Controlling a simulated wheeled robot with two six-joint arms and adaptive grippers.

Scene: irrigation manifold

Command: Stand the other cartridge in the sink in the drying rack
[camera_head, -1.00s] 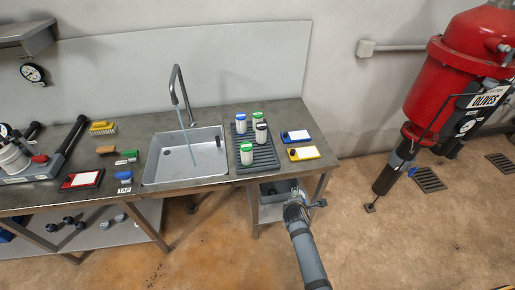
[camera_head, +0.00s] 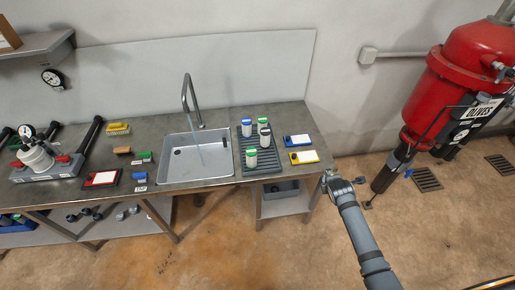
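The grey sink (camera_head: 222,172) has a thin stream of water running into it from the faucet (camera_head: 184,95). I see no cartridge in its visible basin. The dark ribbed drying rack (camera_head: 262,169) is right of the sink. Several white cartridges stand upright on it: one with a blue cap (camera_head: 246,127), one with a green cap (camera_head: 263,124), one with a black cap (camera_head: 265,139) and a front one with a green cap (camera_head: 251,158). My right gripper (camera_head: 329,177) is by the table's front right corner, apart from the rack; its fingers are too small to read. My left gripper is out of view.
Right of the rack lie a blue tray (camera_head: 298,141) and a yellow tray (camera_head: 304,157). A red-framed card (camera_head: 101,179), brushes (camera_head: 118,128) and small blocks lie left of the sink. A grey bin (camera_head: 282,188) is on the lower shelf. A red tank (camera_head: 455,80) stands at right.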

